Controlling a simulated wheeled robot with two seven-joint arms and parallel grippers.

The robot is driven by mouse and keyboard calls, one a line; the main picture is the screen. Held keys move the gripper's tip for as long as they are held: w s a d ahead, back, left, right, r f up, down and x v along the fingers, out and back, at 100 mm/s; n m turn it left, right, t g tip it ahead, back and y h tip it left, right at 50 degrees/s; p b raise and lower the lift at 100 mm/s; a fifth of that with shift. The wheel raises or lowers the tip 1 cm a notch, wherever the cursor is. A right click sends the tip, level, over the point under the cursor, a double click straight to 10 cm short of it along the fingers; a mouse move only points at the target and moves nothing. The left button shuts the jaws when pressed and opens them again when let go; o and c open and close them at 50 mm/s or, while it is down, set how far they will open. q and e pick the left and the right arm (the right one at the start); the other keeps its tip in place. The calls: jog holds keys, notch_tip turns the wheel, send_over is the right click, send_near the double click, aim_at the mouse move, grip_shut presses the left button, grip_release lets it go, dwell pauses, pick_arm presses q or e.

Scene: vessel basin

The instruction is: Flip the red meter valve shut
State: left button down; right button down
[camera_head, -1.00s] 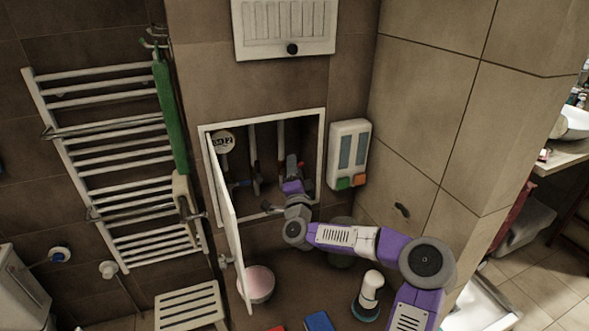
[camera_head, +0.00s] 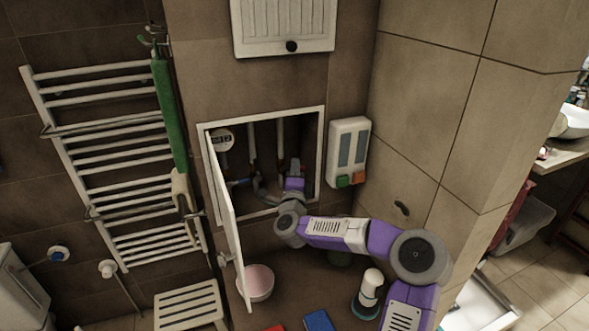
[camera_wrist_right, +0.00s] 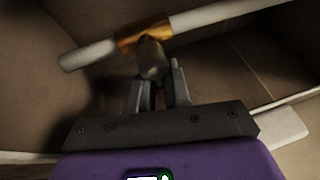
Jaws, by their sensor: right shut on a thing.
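My right gripper (camera_head: 294,168) reaches into the open wall recess, at its right pipe. In the right wrist view its two fingers (camera_wrist_right: 158,88) are closed just below a brass fitting (camera_wrist_right: 146,36) on a white pipe (camera_wrist_right: 205,19). A small reddish sliver, the red meter valve (camera_wrist_right: 160,98), shows between the fingers. Most of the valve is hidden by the gripper, so its handle angle cannot be told. A round white meter (camera_head: 222,140) sits at the recess's upper left. My left gripper is out of view.
The white recess door (camera_head: 226,215) stands open on the left. A soap dispenser (camera_head: 347,152) hangs right of the recess. A towel rail (camera_head: 120,150) is at left; a pink bowl (camera_head: 259,282) and a stool (camera_head: 190,305) are below.

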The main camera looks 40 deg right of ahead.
jog(key=c, duration=1.2)
grip_release()
jog(key=shift+o, duration=0.2)
jog(key=v, duration=0.7)
jog(key=shift+s+a, duration=0.2)
jog(key=shift+f, duration=0.15)
